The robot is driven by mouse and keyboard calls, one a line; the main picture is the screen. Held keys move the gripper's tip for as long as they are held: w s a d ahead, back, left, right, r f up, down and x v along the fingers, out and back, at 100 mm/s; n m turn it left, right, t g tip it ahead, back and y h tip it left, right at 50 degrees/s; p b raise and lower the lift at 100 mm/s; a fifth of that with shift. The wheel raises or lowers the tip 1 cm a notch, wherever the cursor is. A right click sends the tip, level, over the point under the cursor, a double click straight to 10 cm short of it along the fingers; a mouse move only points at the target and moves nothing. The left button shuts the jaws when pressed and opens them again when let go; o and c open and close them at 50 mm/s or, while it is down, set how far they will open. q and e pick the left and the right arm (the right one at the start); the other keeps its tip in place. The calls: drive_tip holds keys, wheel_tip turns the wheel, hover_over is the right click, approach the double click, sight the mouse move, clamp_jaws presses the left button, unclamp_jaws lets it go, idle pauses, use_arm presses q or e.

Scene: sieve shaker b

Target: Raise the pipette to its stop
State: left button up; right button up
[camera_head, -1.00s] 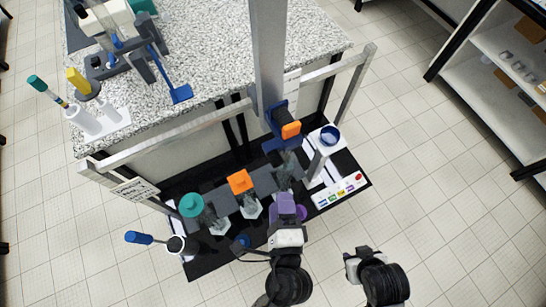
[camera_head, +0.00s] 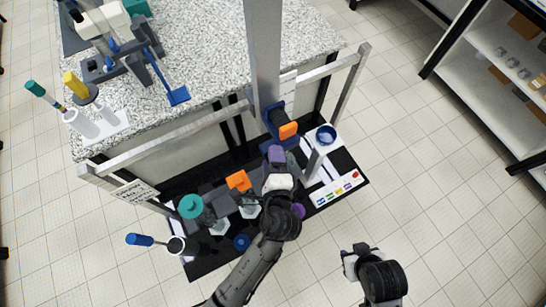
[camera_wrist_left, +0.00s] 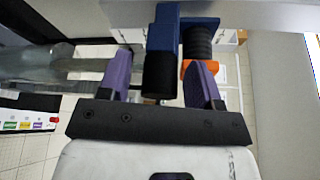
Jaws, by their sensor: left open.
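A blue carriage (camera_head: 272,113) with an orange part (camera_head: 288,130) sits low on the grey upright column. No separate pipette can be made out with certainty. My left gripper (camera_head: 277,154) has purple fingers and is just in front of the carriage. In the left wrist view its fingers (camera_wrist_left: 160,82) are apart. A black cylinder below a blue block (camera_wrist_left: 163,28) appears between them, and the orange part (camera_wrist_left: 187,68) is near the right finger. Contact cannot be told. My right gripper (camera_head: 357,260) is low at the right, away from the apparatus; its jaws are unclear.
A black mat holds a teal-topped vessel (camera_head: 190,206), an orange-topped vessel (camera_head: 238,180) and a button panel (camera_head: 340,190). A white cup with blue contents (camera_head: 326,134) stands right of the carriage. A metal rail (camera_head: 170,138) runs along the speckled counter (camera_head: 220,60).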

use_arm(q)
drive_tip(key=shift+c, duration=0.4)
clamp_jaws()
